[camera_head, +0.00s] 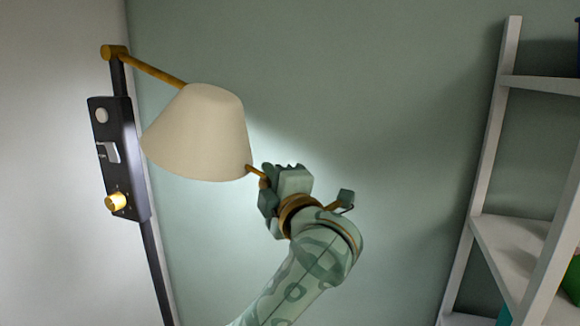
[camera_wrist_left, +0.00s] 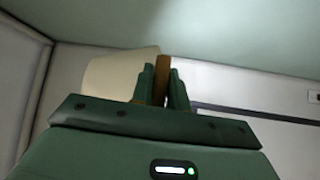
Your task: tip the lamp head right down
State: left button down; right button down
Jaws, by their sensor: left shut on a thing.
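The lamp head (camera_head: 200,135) is a cream cone shade on a brass arm (camera_head: 155,69) at the left of the head view. The shade (camera_wrist_left: 115,75) shows beside the fingers there. The fingertips are partly hidden in the head view. My right gripper is in neither view.
A black wall panel (camera_head: 127,170) with a white button, a switch and a brass knob (camera_head: 116,202) is left of the shade. A white shelf unit (camera_head: 515,245) stands at the right. The green wall between is clear.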

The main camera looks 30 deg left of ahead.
pick_arm(q)
jog(key=a+f+m+t+b, duration=0.1)
jog(key=a+f, duration=0.2)
jog(key=f, duration=0.2)
jog(key=shift+s+a+m+y+b, duration=0.2)
jog(key=shift+s+m+y+b, duration=0.1)
jog(key=shift+s+m+y, duration=0.1)
jog(key=c, duration=1.4)
grip_release()
jog(key=shift+a+f, duration=0.1)
jog(key=shift+a, duration=0.05)
jog(key=shift+o, duration=0.2)
jog(key=b+v, duration=0.2)
jog(key=v, duration=1.4)
jog(key=shift+s+a, duration=0.1)
